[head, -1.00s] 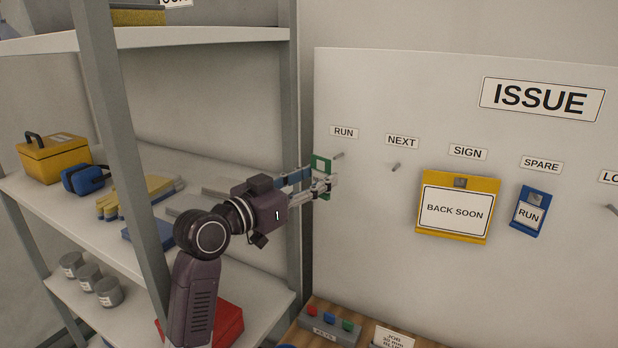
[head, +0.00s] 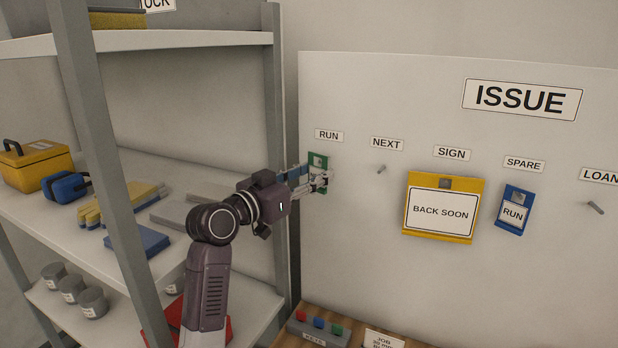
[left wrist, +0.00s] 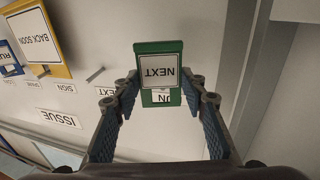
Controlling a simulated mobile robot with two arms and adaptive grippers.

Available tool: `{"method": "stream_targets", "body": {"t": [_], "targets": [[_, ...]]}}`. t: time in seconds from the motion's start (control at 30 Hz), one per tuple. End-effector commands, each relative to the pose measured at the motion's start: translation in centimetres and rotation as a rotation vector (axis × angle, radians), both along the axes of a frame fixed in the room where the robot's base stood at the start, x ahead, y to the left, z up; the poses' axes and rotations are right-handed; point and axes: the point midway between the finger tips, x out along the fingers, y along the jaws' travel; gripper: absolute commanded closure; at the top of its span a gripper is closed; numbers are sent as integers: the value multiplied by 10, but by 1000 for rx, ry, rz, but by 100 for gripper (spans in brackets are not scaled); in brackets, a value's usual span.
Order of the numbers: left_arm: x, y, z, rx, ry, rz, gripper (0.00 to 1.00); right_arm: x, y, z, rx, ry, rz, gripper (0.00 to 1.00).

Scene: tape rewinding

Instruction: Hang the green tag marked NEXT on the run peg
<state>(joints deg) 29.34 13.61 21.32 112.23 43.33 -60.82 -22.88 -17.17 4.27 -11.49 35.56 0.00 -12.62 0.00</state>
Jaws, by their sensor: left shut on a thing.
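The green tag (head: 317,160) marked NEXT is in my left gripper (head: 318,180), which is shut on it. In the left wrist view the tag (left wrist: 160,70) appears upside down between the fingertips (left wrist: 162,90), its NEXT face towards the camera. The tag is at the board, just below the RUN label (head: 329,135). The tag and fingers hide the run peg, so I cannot tell whether the peg is through the tag's opening. The RUN label is partly covered in the left wrist view (left wrist: 161,97). My right gripper is not in view.
The bare NEXT peg (head: 381,169) is just right of the tag. The yellow BACK SOON sign (head: 441,207) and blue RUN tag (head: 513,210) hang farther right. A shelf post (head: 275,150) stands close left of my gripper. The board below the tag is clear.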

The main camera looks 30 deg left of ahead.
Motion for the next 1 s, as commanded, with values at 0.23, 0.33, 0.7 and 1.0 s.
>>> {"method": "stream_targets", "body": {"t": [0.23, 0.33, 0.7, 1.0], "targets": [[15, 1, -1, -1, -1, -1, 74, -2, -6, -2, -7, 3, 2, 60], [21, 0, -2, -1, 0, -2, 74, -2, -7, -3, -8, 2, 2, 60], [36, 2, -11, 2, 2, -1, 74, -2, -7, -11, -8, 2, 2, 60], [37, 2, -12, 1, 0, 0, 74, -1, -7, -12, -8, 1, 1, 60]]}}
